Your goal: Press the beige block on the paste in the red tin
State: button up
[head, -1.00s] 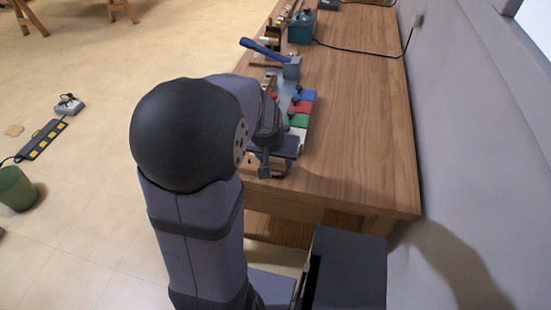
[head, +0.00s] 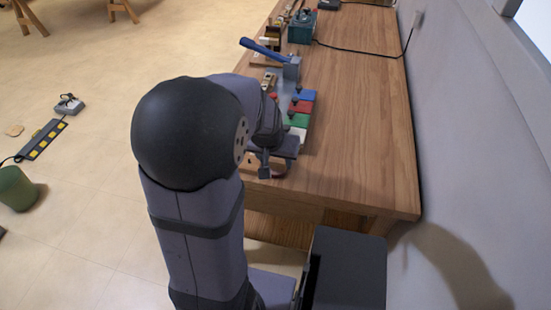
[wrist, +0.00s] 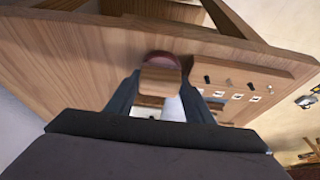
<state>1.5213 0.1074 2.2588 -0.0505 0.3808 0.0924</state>
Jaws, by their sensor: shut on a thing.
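The beige block (wrist: 160,80) shows in the wrist view between the fingers of my gripper (wrist: 158,96), which is shut on it. The red tin (wrist: 162,58) is just beyond the block, near the table edge. The block covers part of the tin, and the paste inside is hidden. I cannot tell whether the block touches the tin or the paste. In the head view, my gripper (head: 266,168) is low over the near end of the table, and my arm hides most of the block and tin.
A wooden board with slots and dark pegs (wrist: 236,86) lies beside the tin. In the head view, coloured keys (head: 298,118) and a blue-handled lever (head: 262,48) stand beyond my gripper. The right side of the table (head: 365,130) is clear.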

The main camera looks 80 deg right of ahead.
aim_at(275, 160)
notch_tip(275, 160, up, 7)
jog(key=p, duration=0.6)
jog(key=shift+p, duration=0.3)
dwell(0.4)
jog(key=w+a+n+t, duration=0.1)
jog(key=w+a+n, duration=0.25)
jog(key=w, duration=0.55)
jog(key=w+a+f+n+t+y, duration=0.1)
jog(key=w+a+n, duration=0.1)
jog(key=w+a, duration=0.5)
jog(key=w+a+n+t, duration=0.1)
jog(key=w+a+n, duration=0.15)
jog(key=w, duration=0.85)
jog(key=w+a+n+y, duration=0.1)
jog(key=w+a+n, duration=0.2)
jog(key=a, duration=0.6)
jog(key=w+a+f+n+t+y, duration=0.1)
jog(key=w+a+n, duration=0.2)
jog(key=a, duration=0.6)
jog(key=w+a+f+n+y, duration=0.1)
jog(key=w+a+n, duration=0.3)
jog(key=a, duration=0.5)
jog(key=shift+w+f+t+y, duration=0.2)
jog(key=shift+w+t+y, duration=0.1)
jog(key=shift+w, duration=0.6)
